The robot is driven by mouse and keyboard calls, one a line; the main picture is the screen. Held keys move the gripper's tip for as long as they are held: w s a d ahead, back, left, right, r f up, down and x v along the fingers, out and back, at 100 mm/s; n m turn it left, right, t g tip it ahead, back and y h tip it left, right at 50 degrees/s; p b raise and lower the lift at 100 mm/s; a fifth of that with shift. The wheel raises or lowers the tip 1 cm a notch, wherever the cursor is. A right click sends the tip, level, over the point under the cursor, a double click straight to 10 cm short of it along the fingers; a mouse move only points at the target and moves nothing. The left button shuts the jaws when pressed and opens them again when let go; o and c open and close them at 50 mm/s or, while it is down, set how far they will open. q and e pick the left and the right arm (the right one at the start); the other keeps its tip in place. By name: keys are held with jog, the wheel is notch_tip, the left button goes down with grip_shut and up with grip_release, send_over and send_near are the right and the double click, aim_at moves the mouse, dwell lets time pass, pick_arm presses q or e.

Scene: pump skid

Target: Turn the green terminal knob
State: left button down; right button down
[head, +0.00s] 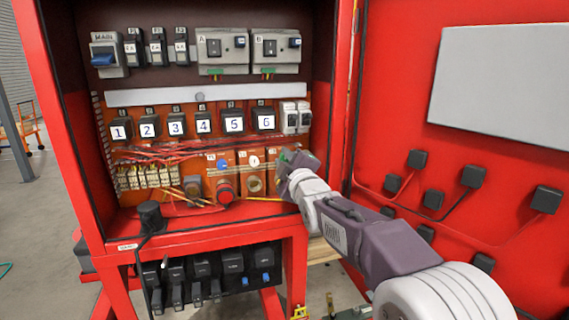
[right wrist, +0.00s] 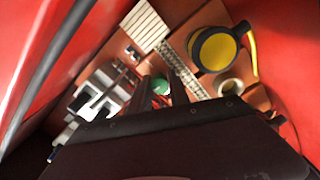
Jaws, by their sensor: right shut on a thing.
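The green terminal knob (right wrist: 161,87) shows in the right wrist view between the two dark fingers of my right gripper (right wrist: 162,94). The fingers are shut on it, one on each side. In the head view my right gripper (head: 290,160) reaches into the right side of the open red cabinet, at the lower orange panel. The gripper hides most of the knob there. My left gripper is not in view.
A red knob (head: 225,191) and a round socket (head: 254,185) sit left of my gripper. A yellow round part (right wrist: 214,49) shows in the wrist view. Numbered breakers (head: 204,124) are above. The open red door (head: 400,130) stands to the right.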

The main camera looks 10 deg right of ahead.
dwell(0.4)
jog(key=c, duration=1.2)
grip_release()
jog(key=shift+c, duration=0.2)
jog(key=s+b, duration=0.1)
jog(key=s, duration=0.8)
jog(key=shift+d+f+b, duration=0.15)
jog(key=shift+b, duration=0.25)
